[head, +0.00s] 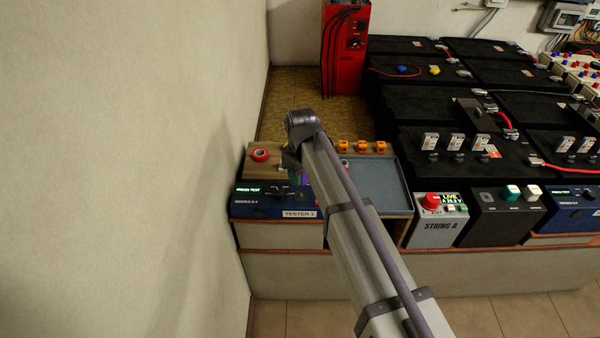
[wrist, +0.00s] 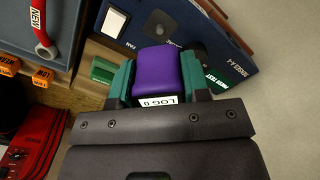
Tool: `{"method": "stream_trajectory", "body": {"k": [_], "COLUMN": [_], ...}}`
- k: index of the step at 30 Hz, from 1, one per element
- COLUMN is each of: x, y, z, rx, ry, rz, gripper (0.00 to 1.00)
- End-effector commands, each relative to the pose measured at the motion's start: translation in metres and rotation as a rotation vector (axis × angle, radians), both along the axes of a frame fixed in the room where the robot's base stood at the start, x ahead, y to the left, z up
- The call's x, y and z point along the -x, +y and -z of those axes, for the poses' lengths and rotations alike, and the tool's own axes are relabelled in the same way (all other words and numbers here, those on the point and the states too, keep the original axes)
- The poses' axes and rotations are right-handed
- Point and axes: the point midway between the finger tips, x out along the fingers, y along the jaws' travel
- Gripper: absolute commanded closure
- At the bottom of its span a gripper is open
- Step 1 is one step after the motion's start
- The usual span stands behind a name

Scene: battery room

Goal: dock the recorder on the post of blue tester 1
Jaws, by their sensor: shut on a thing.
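The purple recorder (wrist: 157,62) with a white label reading "LOG" sits between the green-padded jaws of my gripper (wrist: 156,72) in the wrist view. In the head view the gripper is mostly hidden by my arm, with a hint of purple at the recorder (head: 299,178).
A grey tray (head: 395,200) lies right of my arm, with orange tags (head: 360,147) behind it. A red roll (head: 260,155) rests on the wooden shelf. A second blue tester (head: 572,212) stands far right, past the STRING A box (head: 440,226). The wall is close on the left.

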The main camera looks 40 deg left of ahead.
Motion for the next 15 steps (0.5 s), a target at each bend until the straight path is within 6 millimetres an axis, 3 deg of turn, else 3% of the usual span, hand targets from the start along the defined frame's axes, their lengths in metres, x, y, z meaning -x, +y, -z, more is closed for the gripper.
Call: {"method": "stream_trajectory", "body": {"k": [10,15], "x": [0.0,0.0], "y": [0.0,0.0], "z": [0.045,0.057], "rx": [0.0,0.0], "ry": [0.0,0.0], "rz": [0.0,0.0], "gripper": [0.83,0.83]}}
